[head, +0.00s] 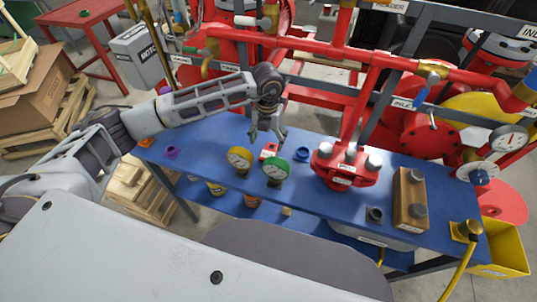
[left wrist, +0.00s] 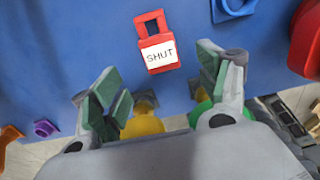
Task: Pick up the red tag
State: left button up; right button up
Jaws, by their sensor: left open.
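The red tag (head: 269,150) lies on the blue bench, behind the yellow and green gauges. In the left wrist view the red tag (left wrist: 155,42) shows whole, with a white label reading SHUT and a square hole at its far end. My left gripper (head: 267,138) is above the bench, close to the tag and partly over it. In the left wrist view its two fingers (left wrist: 158,88) are spread apart with nothing between them, and the tag lies just beyond the fingertips. My right gripper is in neither view.
A yellow gauge (head: 239,158) and a green gauge (head: 276,170) stand in front of the tag. A blue ring-shaped part (head: 302,155) and a red flanged part (head: 345,167) are to the right. Red pipes (head: 375,62) rise behind the blue bench (head: 215,187).

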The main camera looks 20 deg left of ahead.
aim_at(268, 154)
pick_arm(q)
jog(key=shift+f, duration=0.4)
jog(key=shift+f+b, duration=0.55)
jog(key=shift+f, duration=0.15)
notch_tip(268, 154, down, 2)
jog(key=shift+f+b, duration=0.1)
jog(key=shift+b, duration=0.45)
notch_tip(268, 154, down, 2)
jog(key=shift+f+b, duration=0.1)
jog(key=shift+b, duration=0.45)
jog(key=shift+f, duration=0.5)
jog(key=c, duration=1.1)
jog(key=shift+r, duration=0.1)
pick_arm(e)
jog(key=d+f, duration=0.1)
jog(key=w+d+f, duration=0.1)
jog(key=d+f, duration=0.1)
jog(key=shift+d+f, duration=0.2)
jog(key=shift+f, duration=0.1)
